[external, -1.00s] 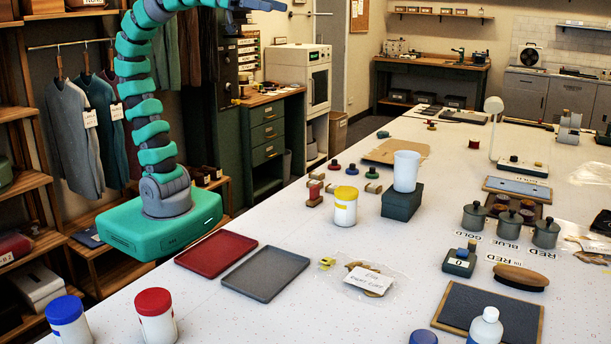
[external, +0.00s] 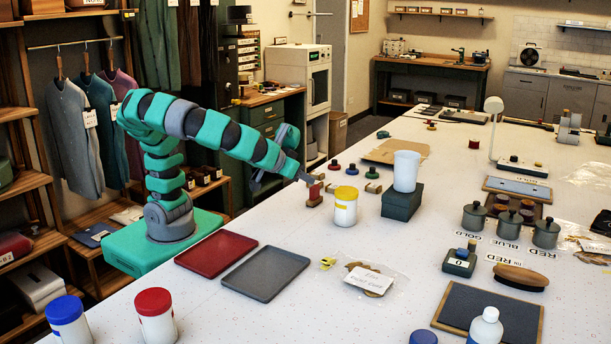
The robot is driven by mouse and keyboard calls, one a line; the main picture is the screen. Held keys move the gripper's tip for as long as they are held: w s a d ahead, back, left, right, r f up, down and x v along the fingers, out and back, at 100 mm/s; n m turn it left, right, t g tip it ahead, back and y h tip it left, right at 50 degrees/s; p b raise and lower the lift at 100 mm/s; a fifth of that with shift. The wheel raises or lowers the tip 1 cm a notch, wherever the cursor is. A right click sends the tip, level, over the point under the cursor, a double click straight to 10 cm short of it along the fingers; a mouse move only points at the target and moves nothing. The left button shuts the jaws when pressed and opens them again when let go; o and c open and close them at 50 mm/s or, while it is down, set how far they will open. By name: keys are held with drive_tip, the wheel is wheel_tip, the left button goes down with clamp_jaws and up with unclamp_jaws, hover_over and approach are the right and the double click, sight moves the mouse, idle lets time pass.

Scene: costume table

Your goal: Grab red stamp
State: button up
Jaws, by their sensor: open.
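A red stamp (external: 314,190) with a red upper part and wooden-looking ends stands on the white table, left of the yellow-lidded jar. A smaller stamp with a red knob (external: 334,165) stands just behind it, in a row with a blue-knobbed one (external: 352,169) and a green-knobbed one (external: 372,173). My gripper (external: 307,180) is lowered beside the nearer red stamp, at its upper left. It is open; the fingers are small, and I cannot tell whether they touch the stamp. No stamp is held.
A yellow-lidded jar (external: 345,207) stands close to the right of the stamp. A white cup (external: 406,170) is on a dark green box (external: 402,201). Red (external: 214,252) and grey (external: 264,273) trays lie in front, with bare table between them and the stamp.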

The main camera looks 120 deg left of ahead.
sight(317, 189)
drive_tip(key=s+a+f+n+g, duration=0.1)
drive_tip(key=a+f, duration=0.2)
drive_tip(key=a, duration=0.2)
drive_tip(key=s+a+f+n+y+b, duration=0.1)
drive_tip(key=a+f, duration=0.3)
drive_tip(key=a, duration=0.1)
drive_tip(key=s+a+f+n+g+y+b, duration=0.1)
drive_tip(key=a+f, duration=0.3)
drive_tip(key=a, duration=0.1)
drive_tip(key=shift+s+a+f+n+g, duration=0.2)
drive_tip(key=shift+a+n+g, duration=0.1)
drive_tip(key=shift+a, duration=0.1)
drive_tip(key=shift+r, duration=0.1)
clamp_jaws()
